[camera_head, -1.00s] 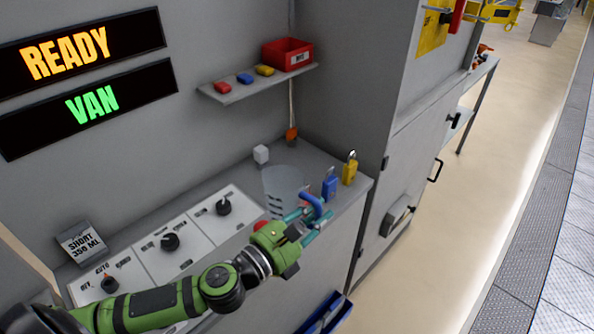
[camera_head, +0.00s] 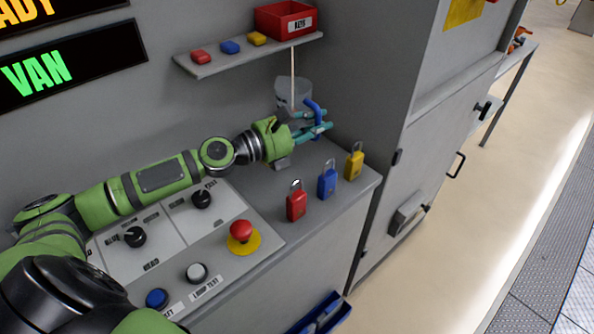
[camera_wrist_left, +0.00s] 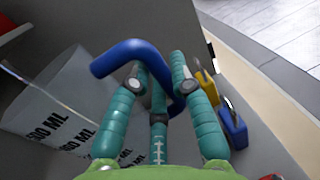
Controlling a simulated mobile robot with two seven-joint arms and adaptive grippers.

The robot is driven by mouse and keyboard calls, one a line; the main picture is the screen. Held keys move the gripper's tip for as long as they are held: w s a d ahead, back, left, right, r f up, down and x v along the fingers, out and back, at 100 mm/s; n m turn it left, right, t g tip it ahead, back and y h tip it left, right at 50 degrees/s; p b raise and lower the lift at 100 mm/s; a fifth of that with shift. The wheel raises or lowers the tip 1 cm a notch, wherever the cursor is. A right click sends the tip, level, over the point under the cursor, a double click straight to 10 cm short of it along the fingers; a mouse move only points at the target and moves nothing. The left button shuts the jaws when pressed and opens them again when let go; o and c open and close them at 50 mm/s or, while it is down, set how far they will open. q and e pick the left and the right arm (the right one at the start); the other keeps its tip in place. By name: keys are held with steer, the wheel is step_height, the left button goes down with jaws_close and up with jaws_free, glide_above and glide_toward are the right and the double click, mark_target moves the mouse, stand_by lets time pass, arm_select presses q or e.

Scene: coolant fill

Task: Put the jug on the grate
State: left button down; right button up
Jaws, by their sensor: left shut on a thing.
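The jug (camera_head: 291,92) is clear and grey with a blue handle. It is at the back of the counter, under the shelf, and its lower part is hidden behind my gripper. My left gripper (camera_head: 312,128) is shut on the blue handle, with teal fingers around it. The wrist view shows the jug (camera_wrist_left: 62,95) on the left, with black "500 ML" markings. I cannot tell whether the jug's base touches anything. I cannot make out a grate in either view. My right gripper is not in view.
Red (camera_head: 296,202), blue (camera_head: 327,180) and yellow (camera_head: 354,162) padlocks stand along the counter's front right edge. A control panel (camera_head: 170,225) with knobs and a red button (camera_head: 241,230) is at left. A shelf (camera_head: 245,58) with a red box (camera_head: 285,20) hangs above. A tall cabinet (camera_head: 375,80) bounds the right.

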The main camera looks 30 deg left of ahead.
arm_select(q)
steer(key=shift+f, duration=0.65)
steer(key=f, duration=0.1)
steer(key=f+b, duration=0.2)
steer(key=shift+w+f, duration=0.3)
steer(key=shift+f, duration=0.05)
step_height(320, 180, down, 5)
steer(key=shift+r+b, duration=0.1)
steer(key=shift+b, duration=0.65)
steer(key=shift+f, duration=0.7)
steer(key=c, duration=1.4)
jaws_free()
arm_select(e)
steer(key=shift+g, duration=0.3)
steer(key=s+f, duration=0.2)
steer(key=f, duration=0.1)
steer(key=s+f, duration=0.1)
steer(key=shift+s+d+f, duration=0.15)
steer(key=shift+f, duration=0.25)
